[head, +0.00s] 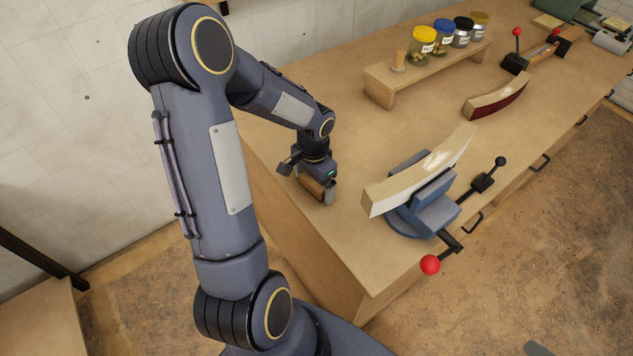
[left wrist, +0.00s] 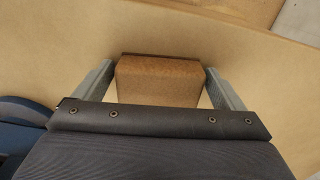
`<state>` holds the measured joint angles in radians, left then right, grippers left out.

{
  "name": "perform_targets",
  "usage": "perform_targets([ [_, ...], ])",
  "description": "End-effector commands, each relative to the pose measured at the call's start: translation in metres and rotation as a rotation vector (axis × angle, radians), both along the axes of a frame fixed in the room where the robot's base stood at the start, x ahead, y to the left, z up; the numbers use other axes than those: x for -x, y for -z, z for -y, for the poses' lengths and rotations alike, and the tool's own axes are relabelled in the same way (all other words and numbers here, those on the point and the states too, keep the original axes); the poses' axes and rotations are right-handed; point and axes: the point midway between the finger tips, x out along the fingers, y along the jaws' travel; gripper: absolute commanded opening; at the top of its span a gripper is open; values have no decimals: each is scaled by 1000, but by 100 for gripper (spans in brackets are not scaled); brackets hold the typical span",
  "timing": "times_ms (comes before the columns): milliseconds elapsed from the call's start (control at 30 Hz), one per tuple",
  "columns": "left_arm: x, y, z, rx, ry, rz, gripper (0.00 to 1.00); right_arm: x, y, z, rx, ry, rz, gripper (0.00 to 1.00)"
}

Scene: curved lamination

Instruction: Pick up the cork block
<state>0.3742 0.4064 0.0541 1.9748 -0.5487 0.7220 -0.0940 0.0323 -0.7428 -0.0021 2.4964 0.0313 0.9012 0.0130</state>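The cork block (head: 311,188) is a small brown block at the near left part of the workbench. My left gripper (head: 308,180) points down over it, with one finger on each side. In the left wrist view the cork block (left wrist: 160,82) fills the space between the fingertips of my left gripper (left wrist: 160,70). Both tips appear to touch its sides. Whether the block rests on the bench or is slightly off it I cannot tell. My right gripper is not in view.
A curved laminated piece (head: 421,176) sits on a blue vise (head: 424,214) to the right of my gripper. A small wooden shelf (head: 437,68) with several jars stands behind. Another curved piece (head: 497,96) lies farther right. The bench around the block is clear.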

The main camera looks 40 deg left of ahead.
Motion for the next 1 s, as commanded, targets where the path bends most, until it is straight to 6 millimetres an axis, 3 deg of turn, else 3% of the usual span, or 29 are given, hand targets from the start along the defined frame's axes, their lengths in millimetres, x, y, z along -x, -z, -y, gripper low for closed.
perform_targets([
  [33,0,0,0,0,0,0,84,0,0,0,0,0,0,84],
  [267,0,0,0,0,0,0,54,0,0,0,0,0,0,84],
  [567,-1,-7,0,-2,0,2,54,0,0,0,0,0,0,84],
  [1000,-1,-86,0,-2,-1,3,54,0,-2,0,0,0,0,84],
])
